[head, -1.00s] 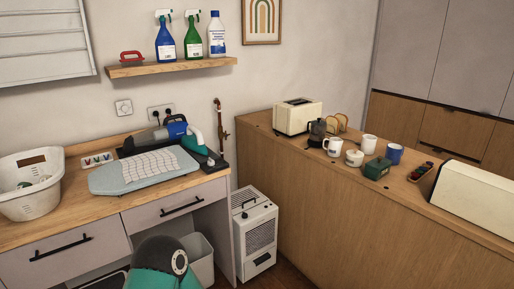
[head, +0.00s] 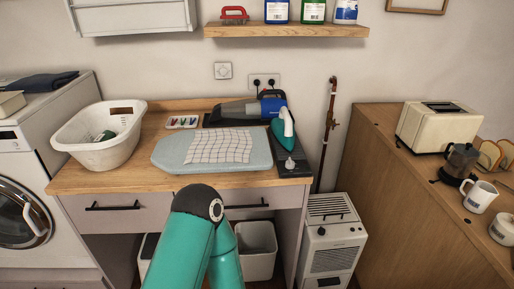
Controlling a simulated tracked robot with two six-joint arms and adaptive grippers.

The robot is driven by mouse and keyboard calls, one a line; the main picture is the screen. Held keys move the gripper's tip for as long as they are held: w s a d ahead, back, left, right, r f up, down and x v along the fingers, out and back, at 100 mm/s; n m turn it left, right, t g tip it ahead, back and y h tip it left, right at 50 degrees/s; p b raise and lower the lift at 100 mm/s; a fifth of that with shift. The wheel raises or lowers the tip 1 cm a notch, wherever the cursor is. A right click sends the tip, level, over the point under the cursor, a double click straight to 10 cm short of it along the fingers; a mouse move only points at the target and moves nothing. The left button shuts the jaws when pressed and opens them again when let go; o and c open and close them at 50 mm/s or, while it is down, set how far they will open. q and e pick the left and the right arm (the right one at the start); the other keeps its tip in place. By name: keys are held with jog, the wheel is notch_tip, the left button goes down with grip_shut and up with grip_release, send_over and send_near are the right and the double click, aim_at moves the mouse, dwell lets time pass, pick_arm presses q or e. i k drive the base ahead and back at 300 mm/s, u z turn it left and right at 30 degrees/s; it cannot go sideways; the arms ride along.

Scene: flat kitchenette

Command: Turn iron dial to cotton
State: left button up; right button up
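The teal and white iron (head: 282,133) rests on a dark base (head: 296,170) at the right end of the counter. A small pale knob (head: 290,163) shows on the front part of this base; its markings are too small to read. An ironing board (head: 175,158) with a checked cloth (head: 220,146) on it lies just left of the iron. A teal arm link of mine rises at the bottom centre, in front of the drawers. Neither of my grippers shows in the head view.
A blue and grey handheld appliance (head: 240,110) lies behind the board. A white laundry basket (head: 100,150) stands at the counter's left. A rod-like brown object (head: 331,125) leans on the wall right of the counter. A white dehumidifier-like unit (head: 330,240) stands below.

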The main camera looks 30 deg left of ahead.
aim_at(290, 165)
jog(key=u, duration=0.4)
jog(key=i, duration=0.85)
jog(key=u, duration=0.65)
jog(key=k, duration=0.75)
jog(key=u, duration=0.2)
jog(key=i, duration=0.8)
jog(key=z, duration=0.1)
